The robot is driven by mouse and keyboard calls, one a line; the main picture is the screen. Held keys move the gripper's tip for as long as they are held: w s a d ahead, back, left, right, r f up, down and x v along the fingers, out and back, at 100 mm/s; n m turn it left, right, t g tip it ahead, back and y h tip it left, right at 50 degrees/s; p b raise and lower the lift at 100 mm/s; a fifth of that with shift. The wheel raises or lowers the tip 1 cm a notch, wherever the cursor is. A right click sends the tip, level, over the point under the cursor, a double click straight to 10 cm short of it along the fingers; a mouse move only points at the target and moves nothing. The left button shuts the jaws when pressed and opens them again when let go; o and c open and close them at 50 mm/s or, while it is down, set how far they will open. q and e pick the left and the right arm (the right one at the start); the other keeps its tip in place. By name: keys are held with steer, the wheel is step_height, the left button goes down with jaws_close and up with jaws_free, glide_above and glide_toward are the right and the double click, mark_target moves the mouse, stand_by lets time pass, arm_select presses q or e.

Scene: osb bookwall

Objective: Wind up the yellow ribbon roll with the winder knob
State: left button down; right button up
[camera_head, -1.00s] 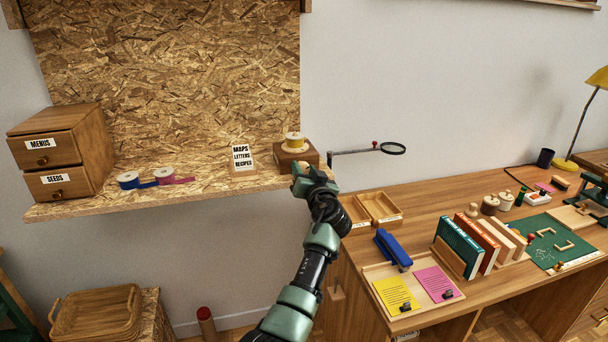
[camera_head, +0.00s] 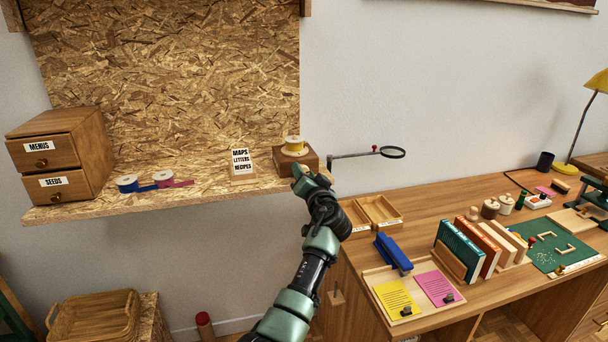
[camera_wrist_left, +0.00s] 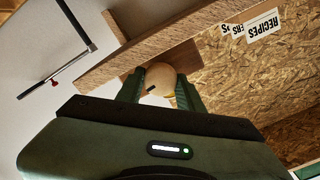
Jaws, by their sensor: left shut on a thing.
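The yellow ribbon roll (camera_head: 294,146) sits on top of a small brown wooden winder box (camera_head: 283,163) near the right end of the OSB shelf. My left gripper (camera_head: 303,172) is at the front right of that box. In the left wrist view the fingers of my left gripper (camera_wrist_left: 160,92) are shut on the round pale wooden winder knob (camera_wrist_left: 160,77). The knob is mostly hidden by the gripper in the head view. The roll does not show in the wrist view. My right gripper is not in view.
A label stand (camera_head: 242,165) stands left of the box. The desk (camera_head: 430,210) is crowded.

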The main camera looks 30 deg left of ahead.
arm_select(q)
steer(key=c, duration=0.9)
jaws_free()
steer(key=shift+s, duration=0.1)
steer(key=shift+f, duration=0.1)
